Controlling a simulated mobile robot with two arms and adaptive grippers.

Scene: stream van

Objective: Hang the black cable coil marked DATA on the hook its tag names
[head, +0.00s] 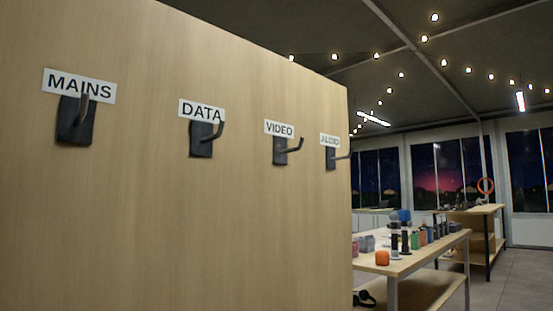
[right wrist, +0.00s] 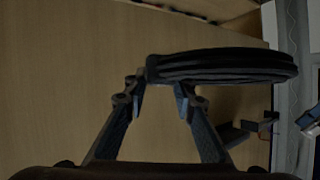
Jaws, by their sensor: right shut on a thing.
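In the right wrist view my right gripper (right wrist: 158,92) is shut on a black cable coil (right wrist: 228,66). The coil is held at its left end and sticks out to the right, seen nearly edge-on. No tag or marking on it can be read. In the head view the dark hook under the DATA label (head: 202,139) is bare. It is the second from the left on a wooden panel. The DATA label (head: 201,111) is white with black letters. Neither gripper nor the coil shows in the head view.
The MAINS hook (head: 76,120), VIDEO hook (head: 280,151) and AUDIO hook (head: 332,158) on the same wooden panel (head: 150,230) are bare. Beyond the panel's right edge stands a table (head: 420,262) with several small items. Open floor (head: 515,288) lies at the right.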

